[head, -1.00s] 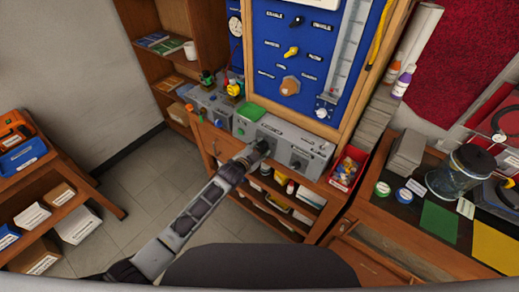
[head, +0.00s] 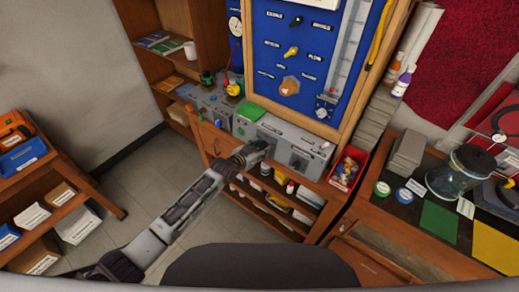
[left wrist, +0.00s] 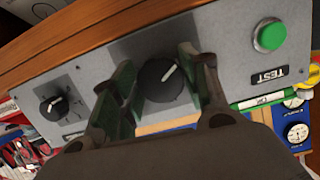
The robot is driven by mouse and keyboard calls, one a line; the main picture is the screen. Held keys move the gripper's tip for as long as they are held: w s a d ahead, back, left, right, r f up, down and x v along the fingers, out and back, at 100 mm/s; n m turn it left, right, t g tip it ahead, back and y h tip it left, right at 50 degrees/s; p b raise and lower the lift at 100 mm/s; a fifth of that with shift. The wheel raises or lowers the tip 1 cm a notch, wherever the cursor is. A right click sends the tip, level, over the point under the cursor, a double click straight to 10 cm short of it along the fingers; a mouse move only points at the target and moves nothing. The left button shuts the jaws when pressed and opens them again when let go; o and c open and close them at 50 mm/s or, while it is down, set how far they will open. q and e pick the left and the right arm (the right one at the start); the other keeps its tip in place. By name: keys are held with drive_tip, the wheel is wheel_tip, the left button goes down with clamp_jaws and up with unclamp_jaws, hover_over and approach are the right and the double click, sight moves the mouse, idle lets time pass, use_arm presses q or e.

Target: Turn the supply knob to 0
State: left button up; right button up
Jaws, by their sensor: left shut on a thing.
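A grey panel box (head: 277,137) on the wooden bench carries a green button and black knobs. My left gripper (head: 258,148) is at its front face, on the knob nearer the green button. In the left wrist view this black knob (left wrist: 162,80) sits between the two fingers of the left gripper (left wrist: 158,74), which is shut on it. Its white pointer mark points up and to the right in that view. A second black knob (left wrist: 53,107) is to the left, apart from the fingers. I cannot read the label of the held knob. My right gripper is not in view.
The green TEST button (left wrist: 270,38) is beside the held knob. A blue board (head: 291,65) with valves and a gauge tube stands behind the box. A red bin (head: 348,168) is to the right. Shelves with bottles are below.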

use_arm(q)
drive_tip(key=shift+f, duration=0.1)
drive_tip(key=o, duration=1)
drive_tip(key=shift+s+a, duration=0.1)
drive_tip(key=shift+s, duration=0.05)
drive_tip(key=shift+v, duration=0.8)
drive_tip(key=v, duration=1)
drive_tip(key=shift+a, duration=0.1)
